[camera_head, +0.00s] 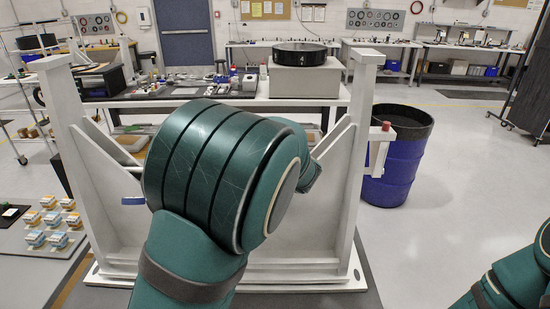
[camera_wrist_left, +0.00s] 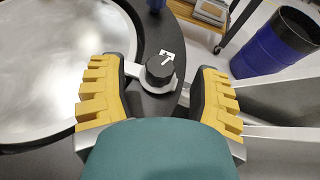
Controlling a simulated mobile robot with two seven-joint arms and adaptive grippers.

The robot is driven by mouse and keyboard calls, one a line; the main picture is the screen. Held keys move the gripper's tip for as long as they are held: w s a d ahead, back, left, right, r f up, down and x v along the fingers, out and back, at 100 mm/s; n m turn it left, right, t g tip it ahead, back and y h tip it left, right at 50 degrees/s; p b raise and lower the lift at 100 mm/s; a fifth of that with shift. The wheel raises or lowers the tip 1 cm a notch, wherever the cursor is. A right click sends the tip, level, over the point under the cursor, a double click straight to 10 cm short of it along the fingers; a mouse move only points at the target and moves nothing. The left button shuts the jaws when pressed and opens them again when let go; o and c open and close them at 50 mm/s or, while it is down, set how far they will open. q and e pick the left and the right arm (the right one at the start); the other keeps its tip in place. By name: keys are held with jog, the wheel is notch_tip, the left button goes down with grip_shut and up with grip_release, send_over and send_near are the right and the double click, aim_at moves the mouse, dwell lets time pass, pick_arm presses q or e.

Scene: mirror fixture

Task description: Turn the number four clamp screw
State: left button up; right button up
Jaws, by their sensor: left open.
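In the left wrist view, a black round clamp screw knob (camera_wrist_left: 159,72) sits on a grey clamp tab at the black ring (camera_wrist_left: 148,30) around the mirror (camera_wrist_left: 50,60). A white tag (camera_wrist_left: 166,53) beside the knob bears a dark mark that looks like a turned 4. My left gripper (camera_wrist_left: 160,66) is open, its yellow-padded fingers on either side of the knob, with gaps on both sides. In the head view, the mirror and the left gripper are hidden behind my teal left arm, within the white fixture frame (camera_head: 72,125). My right gripper is out of view.
A blue barrel (camera_head: 392,160) stands right of the frame; it also shows in the left wrist view (camera_wrist_left: 275,45). A red-topped piece (camera_head: 385,126) sits on the frame's right bracket. Workbenches stand behind. Small boxes (camera_head: 52,218) lie at left. The right floor is mostly clear.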

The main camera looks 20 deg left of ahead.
pick_arm(q)
jog(key=shift+x, duration=1.05)
grip_shut()
